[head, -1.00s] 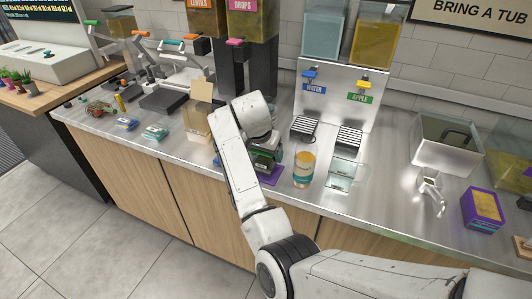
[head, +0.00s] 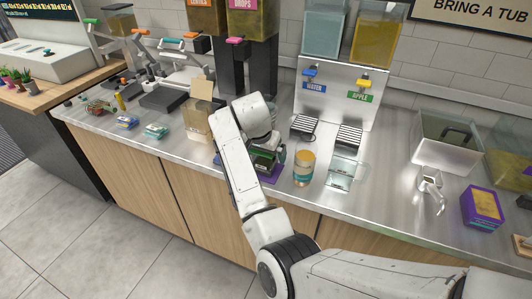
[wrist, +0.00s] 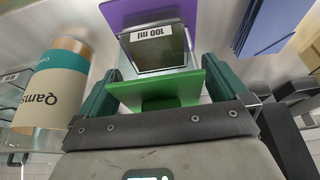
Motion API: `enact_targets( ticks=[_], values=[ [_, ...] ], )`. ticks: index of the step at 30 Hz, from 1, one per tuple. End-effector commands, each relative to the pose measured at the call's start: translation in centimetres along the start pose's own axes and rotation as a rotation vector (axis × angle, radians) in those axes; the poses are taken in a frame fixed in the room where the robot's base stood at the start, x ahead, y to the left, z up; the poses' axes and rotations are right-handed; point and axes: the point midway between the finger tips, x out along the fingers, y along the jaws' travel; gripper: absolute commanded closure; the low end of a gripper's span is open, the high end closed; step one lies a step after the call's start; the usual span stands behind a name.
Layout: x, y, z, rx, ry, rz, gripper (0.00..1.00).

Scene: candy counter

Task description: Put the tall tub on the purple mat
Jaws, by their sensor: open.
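A clear tub (wrist: 156,52) with dark contents, a "100 ml" label and a green lid or plate (wrist: 165,88) stands over the purple mat (wrist: 185,14) in the wrist view. In the head view, its green part (head: 265,162) and the purple mat (head: 271,176) show partly behind my arm. My gripper (wrist: 168,88) is open, with one teal finger on either side of the green part. I cannot tell whether the fingers touch it. Which tub the task calls tall is not certain.
A teal-banded jar (head: 304,167) stands close right of the mat; it also shows in the wrist view (wrist: 52,88). A clear glass container (head: 343,172) stands farther right. A clear box with a tan flap (head: 196,120) stands left. The counter's front edge is near.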

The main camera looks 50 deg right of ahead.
Motion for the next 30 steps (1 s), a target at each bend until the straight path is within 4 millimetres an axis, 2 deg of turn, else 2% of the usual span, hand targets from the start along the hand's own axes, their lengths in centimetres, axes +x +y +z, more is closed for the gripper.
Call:
enact_targets(
  ticks=[5, 12, 18, 24, 30],
  values=[
    [-2.7, -0.1, 0.0, 0.002, 0.004, -0.005, 0.00],
    [-7.7, -0.2, 0.0, 0.001, 0.003, -0.005, 0.00],
    [-10.6, -0.1, 0.0, 0.000, 0.002, -0.003, 0.00],
    [-11.8, -0.1, 0.0, -0.001, 0.001, 0.000, 0.00],
    [-11.9, 0.0, 0.0, -0.001, 0.001, 0.000, 0.00]
  ],
)
